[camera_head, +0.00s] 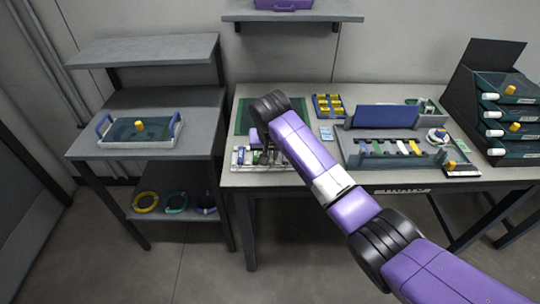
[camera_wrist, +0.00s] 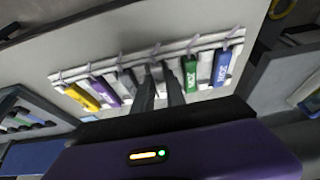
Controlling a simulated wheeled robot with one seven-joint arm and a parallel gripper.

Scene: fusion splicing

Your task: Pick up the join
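I cannot single out the join in either view. My gripper (camera_head: 262,157) is low over a white rack (camera_head: 237,165) at the left front of the workbench, and my arm hides part of that rack. In the wrist view my two dark fingers (camera_wrist: 160,70) reach to the rack's row, with a narrow gap between them. The row holds yellow (camera_wrist: 82,97), purple (camera_wrist: 105,90), green (camera_wrist: 190,73) and blue (camera_wrist: 221,68) labelled pieces, with thin clips along one edge. The fingers cover the middle of the row, and nothing clearly shows gripped between them.
Right of my arm are a yellow-celled box (camera_head: 328,106) and a grey station (camera_head: 352,160) with coloured pieces. Stacked trays (camera_head: 509,117) stand at far right. A side table (camera_head: 200,128) holds a tray with blue handles (camera_head: 157,144). A green mat (camera_head: 243,116) lies behind my gripper.

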